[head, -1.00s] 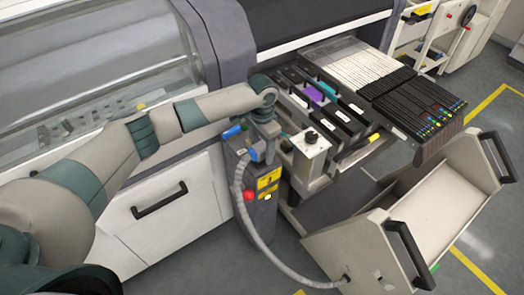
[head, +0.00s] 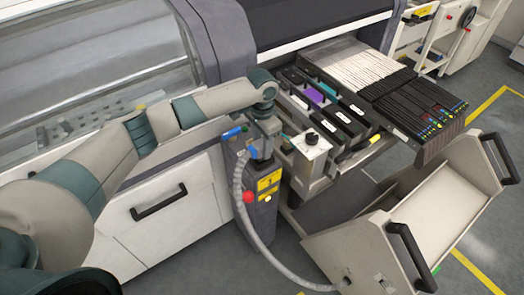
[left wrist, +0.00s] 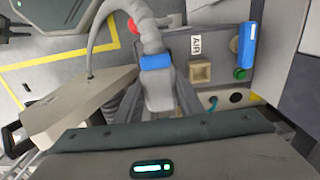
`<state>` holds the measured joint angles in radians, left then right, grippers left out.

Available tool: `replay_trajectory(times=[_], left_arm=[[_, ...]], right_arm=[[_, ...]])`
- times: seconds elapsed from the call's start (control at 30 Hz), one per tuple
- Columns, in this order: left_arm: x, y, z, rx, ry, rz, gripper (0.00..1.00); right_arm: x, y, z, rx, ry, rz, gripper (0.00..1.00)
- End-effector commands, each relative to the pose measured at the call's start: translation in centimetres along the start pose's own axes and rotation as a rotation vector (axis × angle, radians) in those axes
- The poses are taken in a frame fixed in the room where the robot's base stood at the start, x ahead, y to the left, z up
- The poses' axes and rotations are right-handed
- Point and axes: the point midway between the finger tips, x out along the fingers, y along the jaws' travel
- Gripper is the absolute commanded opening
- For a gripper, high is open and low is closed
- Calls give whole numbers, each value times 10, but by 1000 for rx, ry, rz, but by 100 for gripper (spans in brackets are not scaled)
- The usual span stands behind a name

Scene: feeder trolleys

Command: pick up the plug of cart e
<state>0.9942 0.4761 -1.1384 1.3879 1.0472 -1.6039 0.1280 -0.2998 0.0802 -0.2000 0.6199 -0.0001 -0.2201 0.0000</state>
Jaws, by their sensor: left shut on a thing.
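The plug (left wrist: 158,88) is a grey block with a blue collar and a ribbed grey hose. In the head view, its blue collar (head: 253,151) shows just below my left gripper (head: 265,138), at the top of the dark grey post (head: 262,210). My left gripper is shut on the plug; its fingertips are mostly hidden. The hose (head: 240,190) hangs past the post and runs down to the beige cart (head: 440,212). In the wrist view, the plug is beside a square beige socket (left wrist: 200,73) marked AIR. My right gripper is not in view.
A red button (head: 248,196) is on the post. A blue handle (left wrist: 248,46) is near the socket. Open floor lies at the lower right.

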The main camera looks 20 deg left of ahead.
Motion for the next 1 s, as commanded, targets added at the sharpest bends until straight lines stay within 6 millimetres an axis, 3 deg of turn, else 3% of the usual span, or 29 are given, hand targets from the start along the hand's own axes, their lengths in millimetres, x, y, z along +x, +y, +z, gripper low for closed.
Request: replay_trajectory(times=[0.13, 0.5, 0.7, 1.0], left_arm=[[-21, 0, -1, 1, 5, -1, 0], [-62, 70, -21, 6, 3, 1, 0], [-81, 98, -29, 3, 2, 0, 0], [-91, 112, -33, 0, 0, 0, 0]], right_arm=[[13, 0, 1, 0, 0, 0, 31], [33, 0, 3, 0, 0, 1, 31], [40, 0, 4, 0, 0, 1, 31], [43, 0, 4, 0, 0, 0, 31]])
